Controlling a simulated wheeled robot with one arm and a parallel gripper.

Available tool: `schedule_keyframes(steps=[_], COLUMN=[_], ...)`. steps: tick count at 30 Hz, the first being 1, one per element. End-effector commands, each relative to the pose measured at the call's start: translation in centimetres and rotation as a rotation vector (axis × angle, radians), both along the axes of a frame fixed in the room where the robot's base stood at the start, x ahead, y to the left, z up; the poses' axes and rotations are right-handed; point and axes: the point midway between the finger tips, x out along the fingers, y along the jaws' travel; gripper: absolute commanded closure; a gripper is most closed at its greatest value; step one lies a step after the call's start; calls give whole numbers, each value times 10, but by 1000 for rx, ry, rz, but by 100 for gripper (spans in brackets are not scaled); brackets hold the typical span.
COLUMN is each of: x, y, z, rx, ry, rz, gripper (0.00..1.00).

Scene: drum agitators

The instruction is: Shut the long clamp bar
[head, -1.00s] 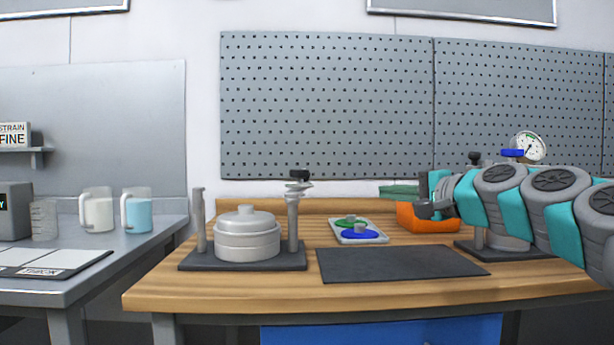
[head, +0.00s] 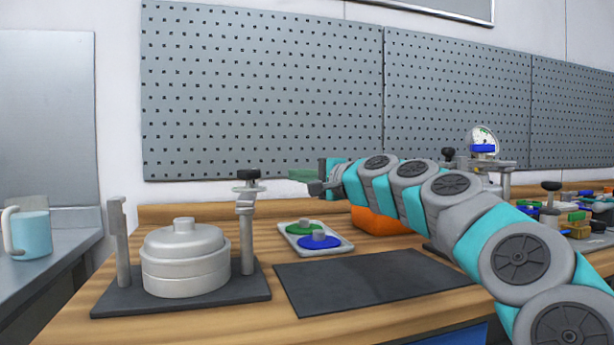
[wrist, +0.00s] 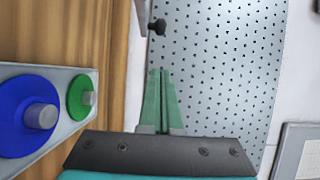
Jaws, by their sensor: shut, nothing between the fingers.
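A silver lidded drum (head: 185,258) stands on a dark base (head: 180,298) between two upright posts. The left post (head: 121,243) has a bare top. The right post (head: 246,235) carries a black knob (head: 248,174) and a short-looking grey piece (head: 245,201), perhaps the clamp bar seen nearly end-on; its length cannot be told. No bar lies across the drum's lid. My gripper (head: 303,175) is above and behind the tray, right of the right post and apart from it. Its green fingers (wrist: 160,100) are shut and empty in the wrist view.
A tray (head: 340,249) with green and blue knobbed discs lies right of the drum base. A dark mat (head: 365,280) lies in front. An orange bin (head: 377,222) is under my arm. A gauge (head: 484,141) and several small parts stand at right. The pegboard (head: 260,95) is behind.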

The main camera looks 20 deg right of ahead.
Motion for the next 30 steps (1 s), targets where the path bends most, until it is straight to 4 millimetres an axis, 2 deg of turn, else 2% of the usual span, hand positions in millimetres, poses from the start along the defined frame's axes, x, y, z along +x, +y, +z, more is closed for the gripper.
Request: schedule_keyframes(steps=[3, 7, 10, 15, 30], x=[21, 38, 41, 46, 48], y=[11, 19, 36, 50, 55], z=[-3, 0, -1, -1, -1], rx=[-4, -2, -2, -1, -1], ry=[5, 1, 2, 2, 2], rz=[2, 1, 5, 1, 2], gripper=[100, 100, 100, 100, 100])
